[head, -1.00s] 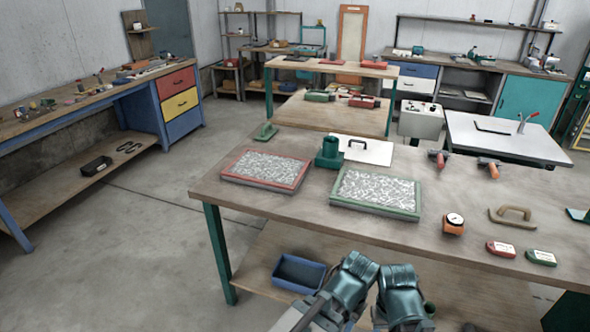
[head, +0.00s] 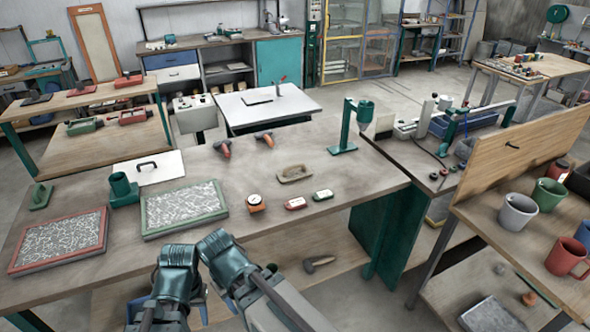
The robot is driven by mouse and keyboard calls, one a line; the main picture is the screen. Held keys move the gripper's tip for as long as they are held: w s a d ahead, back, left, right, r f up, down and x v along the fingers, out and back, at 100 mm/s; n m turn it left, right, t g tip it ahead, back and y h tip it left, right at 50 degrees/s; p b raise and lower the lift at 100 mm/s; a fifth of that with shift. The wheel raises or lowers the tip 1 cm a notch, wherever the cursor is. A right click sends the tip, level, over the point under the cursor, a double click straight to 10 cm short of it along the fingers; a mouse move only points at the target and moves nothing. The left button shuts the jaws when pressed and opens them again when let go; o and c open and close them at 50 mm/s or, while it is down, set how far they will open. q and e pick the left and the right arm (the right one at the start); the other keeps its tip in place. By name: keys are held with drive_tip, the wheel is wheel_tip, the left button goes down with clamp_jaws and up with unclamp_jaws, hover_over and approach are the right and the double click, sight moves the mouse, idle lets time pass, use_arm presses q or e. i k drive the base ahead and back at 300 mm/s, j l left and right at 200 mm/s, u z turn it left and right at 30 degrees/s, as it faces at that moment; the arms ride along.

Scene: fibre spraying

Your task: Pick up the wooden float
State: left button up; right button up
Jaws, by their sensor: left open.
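The wooden float (head: 295,174) is a tan board with a raised handle. It lies flat on the main workbench, right of the middle of the table, with its handle up. My left gripper (head: 163,310) is low at the bottom edge of the head view, in front of the bench and well short of the float. It is open and partly hidden by my teal arm parts. My right arm reaches up beside it, but its gripper does not show. Nothing touches the float.
A green-framed tray (head: 184,208) lies left.

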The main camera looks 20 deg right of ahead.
sight(296, 171)
drive_tip(key=i+l+z, duration=0.1)
drive_tip(key=i+l, duration=0.45)
drive_tip(key=i+l+z, duration=0.15)
drive_tip(key=i+l, duration=0.4)
drive_tip(key=i+l+z, duration=0.1)
drive_tip(key=i+l, duration=0.35)
drive_tip(key=i, duration=0.2)
